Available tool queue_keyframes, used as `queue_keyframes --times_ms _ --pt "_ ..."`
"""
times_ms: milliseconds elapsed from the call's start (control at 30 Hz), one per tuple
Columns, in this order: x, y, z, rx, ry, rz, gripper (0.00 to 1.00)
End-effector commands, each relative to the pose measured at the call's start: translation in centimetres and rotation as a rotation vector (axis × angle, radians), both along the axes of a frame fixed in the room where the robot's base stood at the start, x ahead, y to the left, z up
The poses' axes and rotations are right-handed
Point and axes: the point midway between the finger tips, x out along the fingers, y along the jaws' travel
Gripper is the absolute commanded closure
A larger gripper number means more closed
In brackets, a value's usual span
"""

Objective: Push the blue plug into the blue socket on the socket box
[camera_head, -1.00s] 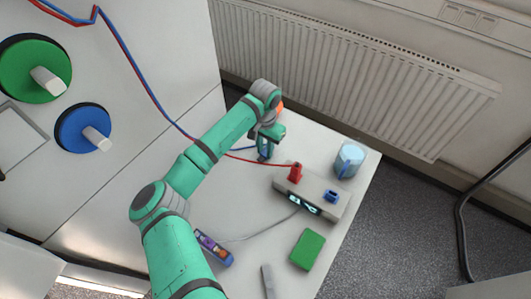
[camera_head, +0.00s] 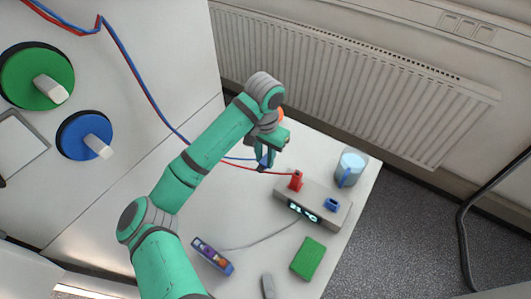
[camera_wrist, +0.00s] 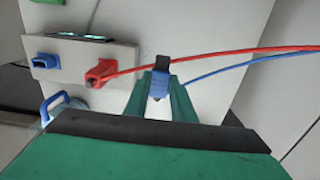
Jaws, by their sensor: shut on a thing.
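My gripper (camera_head: 268,157) is shut on the blue plug (camera_wrist: 159,86), which has a blue cable trailing to the right in the wrist view. The grey socket box (camera_head: 318,217) stands on the table, right of my gripper in the head view. Its blue socket (camera_head: 332,204) is empty and shows at the left in the wrist view (camera_wrist: 46,62). A red plug with a red cable sits at the red socket (camera_head: 296,182), between my gripper and the blue socket. The blue plug is apart from the box.
A green block (camera_head: 308,258), a grey piece (camera_head: 268,286) and a multicoloured device (camera_head: 212,256) lie in front. Red and blue cables (camera_head: 150,90) run down from the cabinet on the left.

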Motion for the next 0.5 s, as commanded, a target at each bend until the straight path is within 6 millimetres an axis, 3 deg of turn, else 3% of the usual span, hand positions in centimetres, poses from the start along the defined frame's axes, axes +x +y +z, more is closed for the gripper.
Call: queue_keyframes --times_ms 200,500 --pt "-3.7 0.2 1.7 0.001 -0.003 -0.001 0.97" --pt "-6.4 0.2 2.9 -0.001 -0.001 0.002 0.97"
